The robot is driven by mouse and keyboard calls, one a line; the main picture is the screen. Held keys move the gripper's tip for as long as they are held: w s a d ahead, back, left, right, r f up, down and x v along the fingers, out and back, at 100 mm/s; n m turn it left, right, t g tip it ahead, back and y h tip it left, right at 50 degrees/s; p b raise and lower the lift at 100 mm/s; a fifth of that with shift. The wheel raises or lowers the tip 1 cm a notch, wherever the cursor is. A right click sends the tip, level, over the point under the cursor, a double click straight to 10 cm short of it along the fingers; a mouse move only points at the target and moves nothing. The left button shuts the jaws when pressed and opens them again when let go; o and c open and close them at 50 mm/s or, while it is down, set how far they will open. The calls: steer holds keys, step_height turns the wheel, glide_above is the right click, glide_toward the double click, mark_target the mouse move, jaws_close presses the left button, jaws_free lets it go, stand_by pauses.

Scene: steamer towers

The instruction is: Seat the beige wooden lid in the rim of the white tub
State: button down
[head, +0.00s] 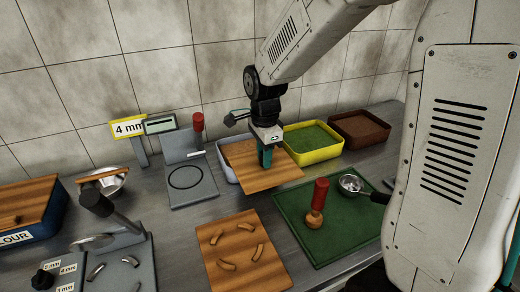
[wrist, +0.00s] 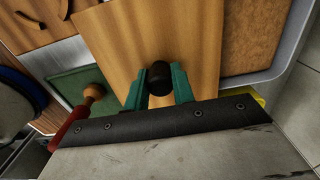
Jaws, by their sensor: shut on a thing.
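The beige wooden lid (head: 262,176) is a flat square board with a black knob (wrist: 159,80). My gripper (head: 265,156) is shut on the knob, with its teal fingers on either side of it in the wrist view (wrist: 159,88). The white tub (head: 226,169) stands at the back, partly hidden behind the lid, with brown contents showing. In the wrist view the tub's pale rim (wrist: 290,57) shows to the right of the lid. The lid overlaps part of the tub's opening and is offset from it. The gap in height between lid and rim is unclear.
A yellow tub (head: 335,151) with green contents and a brown tub (head: 378,142) stand right of the white tub. A grey stand (head: 190,191) with a red handle is to its left. In front are a green mat (head: 300,205) and a wooden board (head: 226,232) with several curved pieces.

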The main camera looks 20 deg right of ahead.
steer(key=shift+a, duration=0.1)
steer(key=shift+r, duration=0.2)
steer(key=w, duration=1.2)
steer(key=shift+a, duration=0.45)
stand_by(0.6)
steer(key=shift+f, duration=0.7)
stand_by(1.1)
steer(key=c, duration=1.1)
jaws_free()
step_height(320, 180, up, 8)
